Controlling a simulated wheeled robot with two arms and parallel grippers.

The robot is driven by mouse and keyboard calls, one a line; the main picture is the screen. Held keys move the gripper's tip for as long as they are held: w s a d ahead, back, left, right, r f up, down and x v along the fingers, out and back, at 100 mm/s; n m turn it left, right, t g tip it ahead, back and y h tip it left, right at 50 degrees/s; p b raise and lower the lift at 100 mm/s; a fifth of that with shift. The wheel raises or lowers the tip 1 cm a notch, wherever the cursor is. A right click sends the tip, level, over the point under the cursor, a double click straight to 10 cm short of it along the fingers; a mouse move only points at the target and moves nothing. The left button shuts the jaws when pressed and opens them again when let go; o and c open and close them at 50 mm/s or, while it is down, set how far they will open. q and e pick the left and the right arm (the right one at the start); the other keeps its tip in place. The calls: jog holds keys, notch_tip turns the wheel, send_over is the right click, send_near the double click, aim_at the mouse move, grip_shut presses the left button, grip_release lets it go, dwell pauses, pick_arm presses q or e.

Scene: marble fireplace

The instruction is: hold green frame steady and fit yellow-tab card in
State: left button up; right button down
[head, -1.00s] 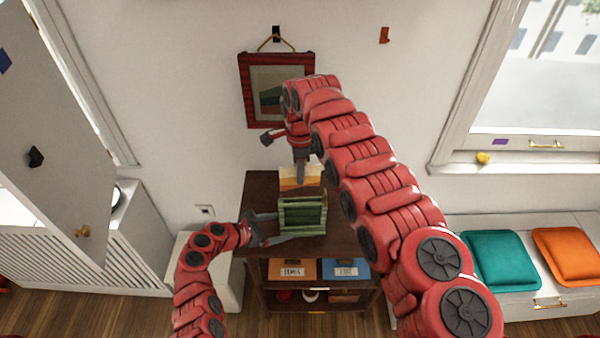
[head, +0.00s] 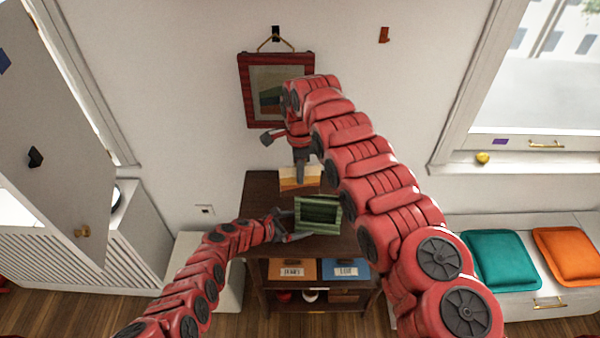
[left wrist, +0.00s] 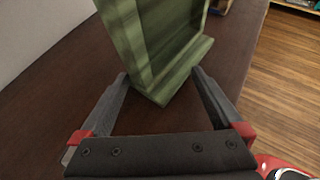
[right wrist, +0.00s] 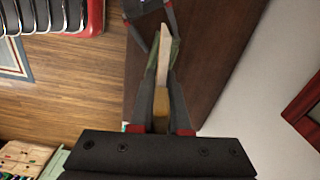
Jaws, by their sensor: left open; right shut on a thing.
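The green frame (head: 318,229) stands on the dark wooden cabinet top, turned at an angle. My left gripper (head: 301,226) is open at its left side. In the left wrist view my open fingers (left wrist: 160,76) lie either side of the frame's lower corner (left wrist: 180,72); I cannot tell if they touch it. My right gripper (head: 300,178) is shut on the card (head: 287,180), pale with an orange-yellow band, just behind the frame. In the right wrist view the card (right wrist: 164,55) shows edge-on between my fingers (right wrist: 163,75).
The cabinet top (head: 262,190) has bare room left of the card. Orange (head: 290,272) and blue (head: 346,273) labelled boxes sit on the shelf below. A red-framed picture (head: 246,95) hangs on the wall behind. A window bench with cushions (head: 500,262) stands right.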

pick_arm(q)
jog(key=shift+c, duration=0.3)
jog(key=c, duration=1.4)
dwell(0.5)
